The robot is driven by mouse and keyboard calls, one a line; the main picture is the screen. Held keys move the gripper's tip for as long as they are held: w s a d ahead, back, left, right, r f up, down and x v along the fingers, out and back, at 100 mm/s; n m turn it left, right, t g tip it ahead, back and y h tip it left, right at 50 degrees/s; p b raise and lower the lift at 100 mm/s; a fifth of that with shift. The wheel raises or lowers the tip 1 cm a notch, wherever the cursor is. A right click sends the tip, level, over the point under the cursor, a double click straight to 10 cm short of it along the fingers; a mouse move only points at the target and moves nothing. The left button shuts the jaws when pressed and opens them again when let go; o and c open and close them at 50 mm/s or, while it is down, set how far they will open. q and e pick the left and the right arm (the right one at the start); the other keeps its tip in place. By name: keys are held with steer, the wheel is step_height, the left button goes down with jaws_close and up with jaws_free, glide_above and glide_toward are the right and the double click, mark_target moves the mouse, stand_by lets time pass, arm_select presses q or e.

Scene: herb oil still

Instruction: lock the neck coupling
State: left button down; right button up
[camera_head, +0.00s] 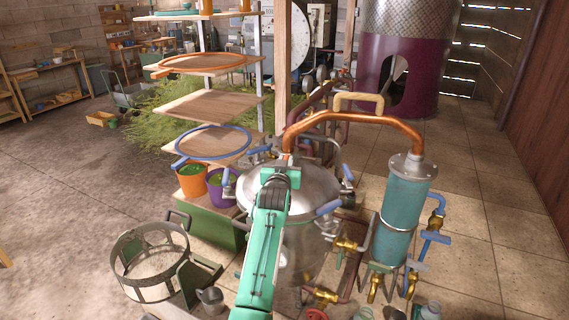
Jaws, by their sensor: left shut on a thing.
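The copper neck (350,117) arches from the steel pot lid (313,187) to the teal condenser (403,208) at right. The coupling is at the neck's left foot, beside my left gripper (283,165), and is mostly hidden behind it. My left arm comes up from the bottom over the pot, and the gripper is shut at the coupling. Its fingertips and the exact part held are hidden. A blue lever (258,150) sticks out just left of the gripper. My right gripper is not in view.
A wooden handle (358,100) tops the neck. Blue clamps (328,207) ring the lid. Brass valves (345,244) and pipes crowd the right. An orange bucket (191,181), purple bucket (217,190) and round mesh basket (143,275) stand at left.

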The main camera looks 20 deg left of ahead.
arm_select(q)
steer(key=shift+r, duration=0.5)
steer(key=c, duration=1.6)
jaws_free()
steer(key=shift+o, duration=1.3)
steer(key=shift+w+f, duration=0.35)
steer(key=shift+f, duration=0.1)
steer(key=shift+s+r, duration=0.15)
steer(key=shift+r, duration=0.05)
step_height(320, 180, up, 20)
steer(key=b, duration=0.5)
steer(key=shift+f+b, duration=0.15)
steer(key=shift+b, duration=0.25)
